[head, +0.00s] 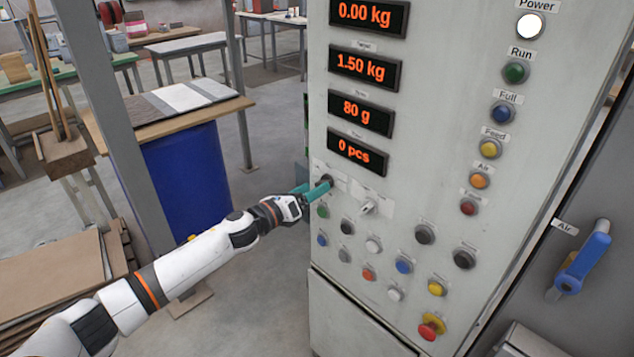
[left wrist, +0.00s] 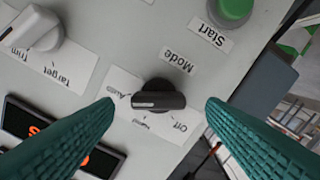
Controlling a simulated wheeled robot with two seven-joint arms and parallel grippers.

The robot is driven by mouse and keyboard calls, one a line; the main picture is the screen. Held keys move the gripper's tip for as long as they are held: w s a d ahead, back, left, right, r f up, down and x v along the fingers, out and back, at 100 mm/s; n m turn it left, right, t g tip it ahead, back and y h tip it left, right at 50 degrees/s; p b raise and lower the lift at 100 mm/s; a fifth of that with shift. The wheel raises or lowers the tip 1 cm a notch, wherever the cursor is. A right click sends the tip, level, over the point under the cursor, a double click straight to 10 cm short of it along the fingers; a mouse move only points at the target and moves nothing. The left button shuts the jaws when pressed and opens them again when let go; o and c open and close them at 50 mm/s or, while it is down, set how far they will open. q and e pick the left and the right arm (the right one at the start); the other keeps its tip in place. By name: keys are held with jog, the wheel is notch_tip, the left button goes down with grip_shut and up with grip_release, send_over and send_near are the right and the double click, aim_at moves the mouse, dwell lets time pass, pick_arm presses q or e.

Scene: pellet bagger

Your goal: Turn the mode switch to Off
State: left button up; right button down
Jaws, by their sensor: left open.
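The mode switch (left wrist: 160,97) is a dark knob on the pale panel, under the "Mode" label in the left wrist view. Its white mark is on its left end in that view, on the side of the "Auto" label and away from "Off" (left wrist: 180,127). A middle label by the knob is partly hidden. My left gripper (left wrist: 160,112) is open, its teal fingers on either side of the knob with gaps, not gripping it. In the head view my left gripper (head: 315,188) is at the panel's left edge, partly covering the mode switch (head: 327,180). My right gripper is not in view.
A green Start button (left wrist: 233,10) and a white target trim knob (left wrist: 32,30) are close to the switch. Several coloured buttons and a red emergency stop (head: 431,328) are lower on the panel. A blue bin (head: 188,175) stands left of the cabinet.

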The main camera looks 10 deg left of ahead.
pick_arm(q)
jog(key=shift+x, duration=1.2)
jog(key=shift+c, duration=0.5)
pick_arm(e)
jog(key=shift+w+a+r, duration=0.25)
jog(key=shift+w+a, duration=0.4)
pick_arm(q)
jog(key=c, duration=0.9)
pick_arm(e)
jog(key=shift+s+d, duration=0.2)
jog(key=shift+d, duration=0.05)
